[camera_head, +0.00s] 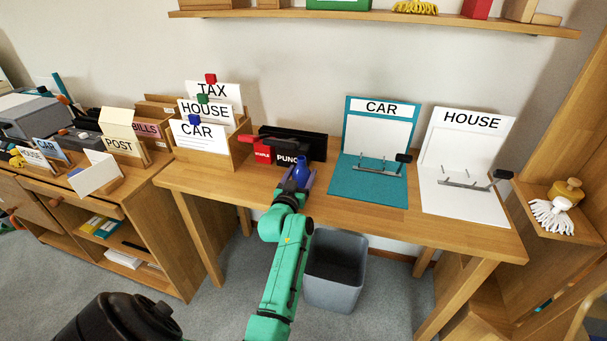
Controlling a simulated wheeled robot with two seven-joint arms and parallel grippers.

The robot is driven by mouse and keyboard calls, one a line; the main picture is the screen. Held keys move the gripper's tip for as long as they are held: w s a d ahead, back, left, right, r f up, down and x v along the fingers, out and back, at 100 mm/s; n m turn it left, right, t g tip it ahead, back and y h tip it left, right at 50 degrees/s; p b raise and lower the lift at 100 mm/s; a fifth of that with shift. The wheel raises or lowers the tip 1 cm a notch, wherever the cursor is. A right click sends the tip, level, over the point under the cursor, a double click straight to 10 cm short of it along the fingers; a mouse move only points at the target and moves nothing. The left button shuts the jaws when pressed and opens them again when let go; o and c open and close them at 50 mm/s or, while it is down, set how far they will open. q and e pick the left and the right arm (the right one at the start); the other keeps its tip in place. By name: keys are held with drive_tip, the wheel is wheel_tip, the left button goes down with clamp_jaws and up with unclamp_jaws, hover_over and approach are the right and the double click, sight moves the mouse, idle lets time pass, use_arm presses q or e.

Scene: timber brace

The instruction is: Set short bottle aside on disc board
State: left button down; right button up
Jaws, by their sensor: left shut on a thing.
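My left gripper (299,178) is at the end of the green arm, over the front left part of the wooden desk (350,208). It is shut on a small blue thing (303,171), just in front of the red and black box marked PUNCH. The blue thing is too small and too covered to tell its shape, or whether it touches the desk. I cannot make out a short bottle or a disc board by those names. My right gripper is not in view.
A teal CAR board (370,190) and a white HOUSE board (462,205) with metal clips stand on the desk's right. The PUNCH box (290,147) and a wooden card sorter (212,155) stand behind left. A grey bin (335,285) is below. The desk's middle front is clear.

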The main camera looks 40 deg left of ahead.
use_arm(q)
drive_tip(key=shift+s+d+r, duration=0.15)
drive_tip(key=shift+s+r, duration=0.1)
drive_tip(key=shift+s, duration=0.25)
drive_tip(key=shift+w+f, duration=0.1)
drive_tip(key=shift+f, duration=0.15)
unclamp_jaws()
drive_tip(key=shift+w, duration=0.1)
